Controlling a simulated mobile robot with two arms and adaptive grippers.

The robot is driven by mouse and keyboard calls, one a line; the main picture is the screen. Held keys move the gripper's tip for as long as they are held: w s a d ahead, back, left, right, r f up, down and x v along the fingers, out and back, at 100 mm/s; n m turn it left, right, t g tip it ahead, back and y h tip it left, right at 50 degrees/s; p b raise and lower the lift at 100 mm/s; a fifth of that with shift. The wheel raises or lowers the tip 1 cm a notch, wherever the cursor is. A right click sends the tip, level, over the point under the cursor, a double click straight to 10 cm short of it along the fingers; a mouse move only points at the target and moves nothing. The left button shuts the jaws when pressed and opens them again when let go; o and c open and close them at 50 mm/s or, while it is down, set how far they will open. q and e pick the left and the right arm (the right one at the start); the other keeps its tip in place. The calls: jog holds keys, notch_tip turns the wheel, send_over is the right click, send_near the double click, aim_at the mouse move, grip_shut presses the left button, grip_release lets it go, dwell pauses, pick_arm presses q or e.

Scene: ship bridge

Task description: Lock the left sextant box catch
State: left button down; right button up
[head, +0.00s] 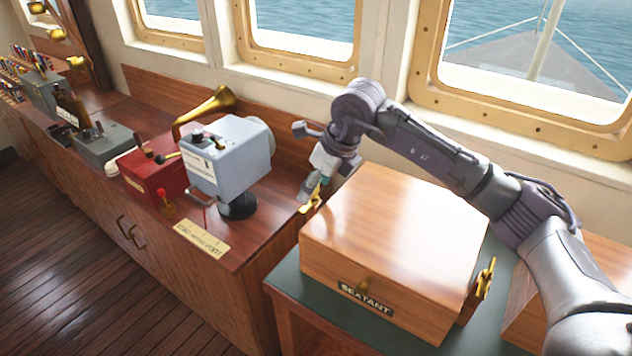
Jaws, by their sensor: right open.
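The wooden sextant box (395,245) stands with its lid down on a green-topped table, its SEXTANT label (366,298) on the front. The left catch (312,203) is a small brass piece at the box's left side, partly hidden by my right gripper. The right catch (484,281) is brass and stands out at the box's right side. My right gripper (314,187) reaches over from behind the box and points down at the left catch, with its jaws open. I cannot tell whether a finger touches the catch. My left gripper is out of view.
A grey-white instrument (228,160) and a red box (152,175) stand on the wooden counter left of the sextant box. A brass horn (208,108) rises behind them. Another wooden box (525,310) is at the right. Windows line the back wall.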

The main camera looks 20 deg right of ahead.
jog(key=c, duration=1.2)
jog(key=shift+o, duration=0.3)
jog(key=shift+n, duration=0.3)
jog(key=n+y+b, duration=0.1)
jog(key=n+b, duration=0.1)
jog(key=shift+w+n+g, duration=0.1)
jog(key=shift+n+g, duration=0.2)
jog(key=n+g, duration=0.1)
jog(key=n, duration=0.1)
jog(key=n+b, duration=0.1)
jog(key=n, duration=0.1)
jog(key=shift+n+g+y, duration=0.3)
jog(key=shift+g, duration=0.1)
jog(key=n+g, duration=0.1)
jog(key=n, duration=0.3)
jog(key=shift+w+r+n+g, duration=0.1)
jog(key=shift+w+n+g, duration=0.05)
jog(key=shift+n+g, duration=0.2)
jog(key=n+g, duration=0.1)
jog(key=n, duration=0.1)
jog(key=n+g, duration=0.1)
jog(key=n, duration=0.2)
jog(key=shift+w+h, duration=0.1)
jog(key=shift+h, duration=0.3)
jog(key=shift+n, duration=0.35)
